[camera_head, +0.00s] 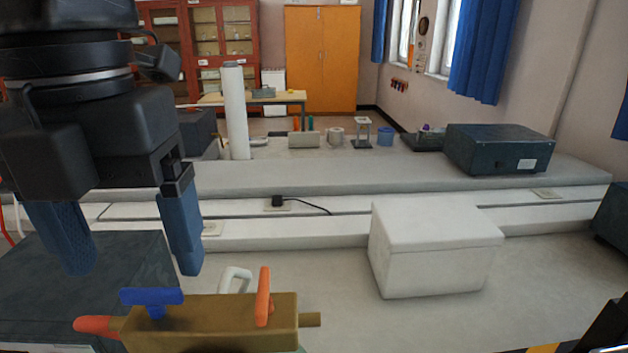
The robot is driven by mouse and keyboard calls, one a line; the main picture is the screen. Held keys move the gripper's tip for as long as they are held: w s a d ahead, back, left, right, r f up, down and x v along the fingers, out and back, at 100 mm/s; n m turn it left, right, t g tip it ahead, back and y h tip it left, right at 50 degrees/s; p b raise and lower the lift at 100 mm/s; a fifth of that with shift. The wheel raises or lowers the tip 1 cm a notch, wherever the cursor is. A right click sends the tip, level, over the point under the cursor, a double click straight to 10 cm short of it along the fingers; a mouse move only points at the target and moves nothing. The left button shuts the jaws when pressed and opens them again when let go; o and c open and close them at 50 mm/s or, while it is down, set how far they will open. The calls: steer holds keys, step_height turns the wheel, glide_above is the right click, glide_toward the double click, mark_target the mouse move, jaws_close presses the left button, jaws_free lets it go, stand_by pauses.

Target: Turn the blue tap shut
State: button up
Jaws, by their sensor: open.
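The blue tap (152,297) is a T-shaped blue handle on the left part of a brass valve block (215,322) at the bottom of the view. Its crossbar lies level, roughly along the block. An orange lever (264,296) stands upright on the right part of the block. An orange-red end piece (95,325) sticks out at the block's left. My gripper (133,272) hangs from the upper left, its two blue fingers apart and pointing down. It is empty. The fingertips show just above the blue tap, with no contact visible.
A white box (432,250) stands on the bench right of the block. A dark box (70,290) lies at the left, behind my gripper. A white handle-shaped piece (235,279) is just behind the block. The bench between block and white box is clear.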

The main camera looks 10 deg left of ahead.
mark_target(149, 289)
steer(key=shift+f, duration=1.8)
steer(key=c, duration=1.1)
steer(key=shift+o, duration=0.2)
